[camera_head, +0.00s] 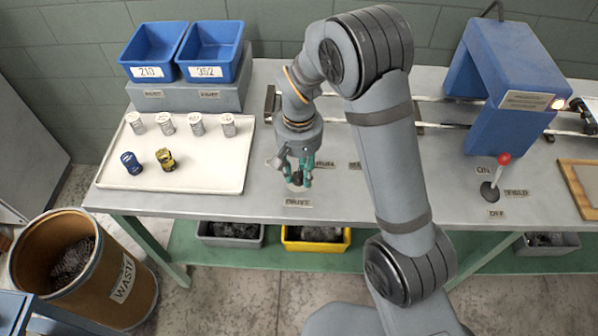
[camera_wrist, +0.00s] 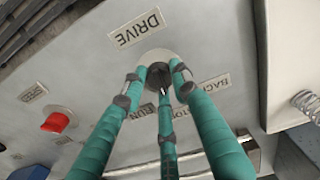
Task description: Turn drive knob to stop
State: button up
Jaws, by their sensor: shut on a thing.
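The drive knob (camera_wrist: 158,76) is small and dark on a pale round plate, beside a DRIVE label (camera_wrist: 137,28). In the wrist view, the teal fingers of my gripper (camera_wrist: 157,84) close around the knob. A BACK label (camera_wrist: 215,83) and a RUN label (camera_wrist: 140,112) lie around it, with a STOP label partly hidden by a finger between them. I cannot tell which label the knob points to. In the head view, my gripper (camera_head: 299,178) reaches down over the knob just behind the DRIVE label (camera_head: 298,202).
A white tray (camera_head: 215,183) with several cans stands left. A red-tipped lever (camera_head: 503,160) with ON, OFF and FIELD labels and a blue arch-shaped housing (camera_head: 515,75) stand right. Blue bins (camera_head: 210,52) sit at the back left.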

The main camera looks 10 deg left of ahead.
aim_at(299, 173)
jog(key=shift+n, duration=0.6)
jog(key=o, duration=1.2)
jog(key=shift+c, duration=0.2)
jog(key=shift+r, duration=0.1)
notch_tip(299, 173, up, 12)
notch_tip(299, 173, down, 12)
jog(key=shift+f, duration=0.2)
dwell(0.4)
